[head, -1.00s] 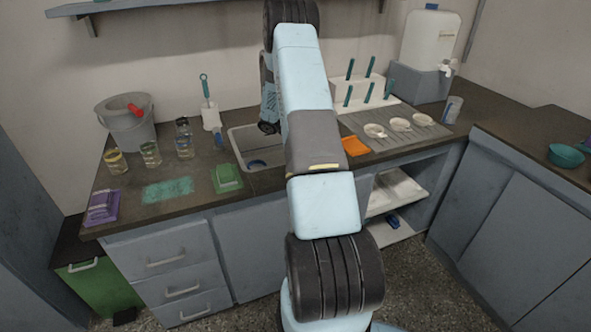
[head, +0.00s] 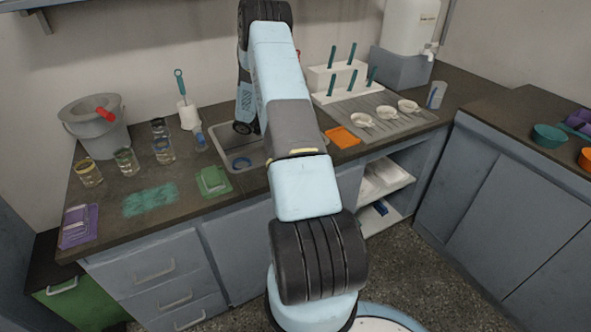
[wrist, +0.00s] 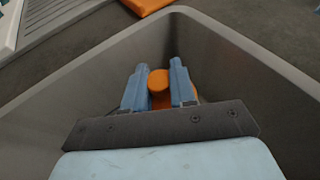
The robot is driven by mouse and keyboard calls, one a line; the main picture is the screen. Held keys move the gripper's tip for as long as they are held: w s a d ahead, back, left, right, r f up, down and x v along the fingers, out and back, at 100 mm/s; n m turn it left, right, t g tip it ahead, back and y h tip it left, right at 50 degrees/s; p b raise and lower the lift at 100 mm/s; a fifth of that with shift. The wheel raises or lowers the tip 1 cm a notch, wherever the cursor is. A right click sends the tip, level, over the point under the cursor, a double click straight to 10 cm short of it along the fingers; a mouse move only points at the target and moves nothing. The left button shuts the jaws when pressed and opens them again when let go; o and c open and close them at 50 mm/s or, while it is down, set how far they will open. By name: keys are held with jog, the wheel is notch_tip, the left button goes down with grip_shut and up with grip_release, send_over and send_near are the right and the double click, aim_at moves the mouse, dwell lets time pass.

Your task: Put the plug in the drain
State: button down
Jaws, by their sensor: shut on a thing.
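My gripper (wrist: 158,88) is shut on the orange plug (wrist: 158,80) in the wrist view, with one blue finger on each side of it. The plug's lower part is partly hidden by the gripper. The gripper and plug are over or inside the grey sink (wrist: 232,58), whose walls surround them. In the head view the sink (head: 221,130) is partly covered by my arm, and I cannot make out the fingers or plug there. The drain cannot be made out in the wrist view.
An orange cloth (head: 342,137) and a grooved drainboard (head: 385,125) with white dishes lie right of the sink. The sink walls are close around my gripper.

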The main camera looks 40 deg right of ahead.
notch_tip(320, 180, down, 12)
jog(key=shift+f, duration=0.1)
dwell(0.7)
jog(key=c, duration=0.9)
grip_release()
jog(key=shift+v, duration=3.75)
